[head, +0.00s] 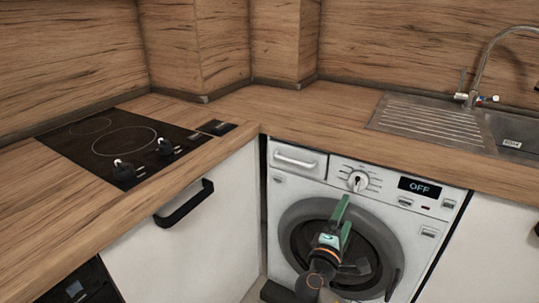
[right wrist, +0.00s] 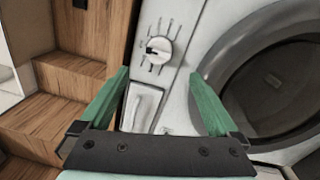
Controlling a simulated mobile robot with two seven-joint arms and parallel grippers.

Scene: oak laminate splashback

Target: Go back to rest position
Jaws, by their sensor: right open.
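My right gripper (head: 343,215) is in front of the washing machine (head: 451,195), before its round door (head: 375,240). Its two green fingers are apart with nothing between them; they also show spread in the right wrist view (right wrist: 158,76). The machine's white dial (head: 358,181) and its display (head: 419,188), reading OFF, are above the gripper. In the right wrist view the dial (right wrist: 159,47) lies beyond the fingers and the door (right wrist: 280,85) is at the right. The round door appears closed. Contact between gripper and machine cannot be told. My left gripper is not in view.
A wooden worktop (head: 290,115) runs along both walls, its middle clear. A black hob (head: 120,142) with two knobs is at left, above a white cabinet (head: 190,240) with a black handle (head: 184,203). A sink (head: 512,130) with a chrome tap (head: 484,60) is at right.

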